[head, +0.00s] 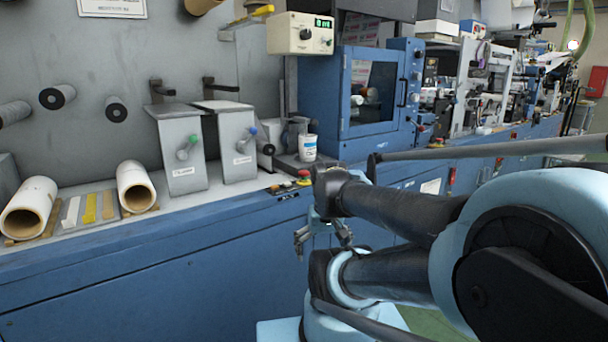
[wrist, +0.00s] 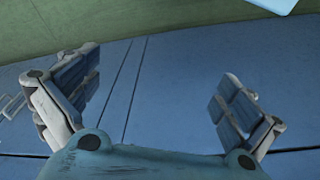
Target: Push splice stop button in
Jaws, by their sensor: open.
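A red mushroom-shaped button (head: 304,174) sits on the front edge of the blue machine (head: 150,270), beside a small dark control panel (head: 284,190) with small buttons. The lettering is too small to tell which one is the splice stop button. My gripper (head: 322,238) is in front of the machine, below and slightly right of that panel, apart from it. In the wrist view my gripper (wrist: 158,105) is open with nothing between its fingers. Blue machine panelling lies beyond the fingers, and no button shows there.
Another red button (head: 437,142) is farther right. My arm covers part of the machine front.

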